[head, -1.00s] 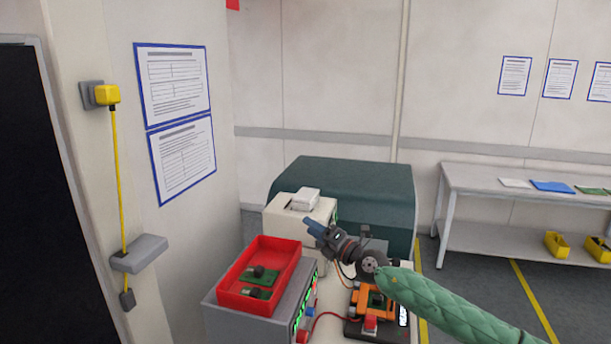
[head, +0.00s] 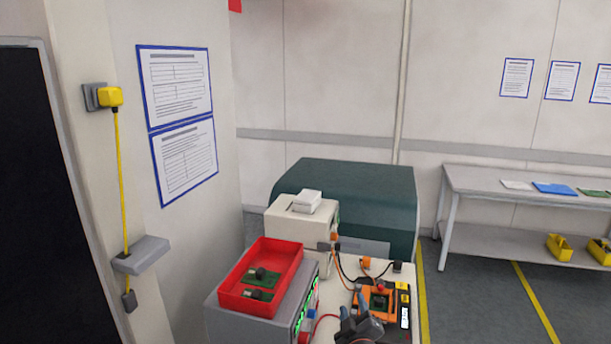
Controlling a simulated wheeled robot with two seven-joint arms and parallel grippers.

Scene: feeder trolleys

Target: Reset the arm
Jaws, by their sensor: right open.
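My right gripper (head: 358,318) shows at the bottom edge of the head view, its dark fingers apart and empty. Most of my right arm is out of the picture. My left gripper is not in view.
A red tray (head: 264,268) with green boards sits on a grey box (head: 308,298) with green lights. A white printer-like machine (head: 300,232) and a dark green cabinet (head: 352,195) stand behind. Cables lie around the fixture. A side table (head: 475,185) is at the right.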

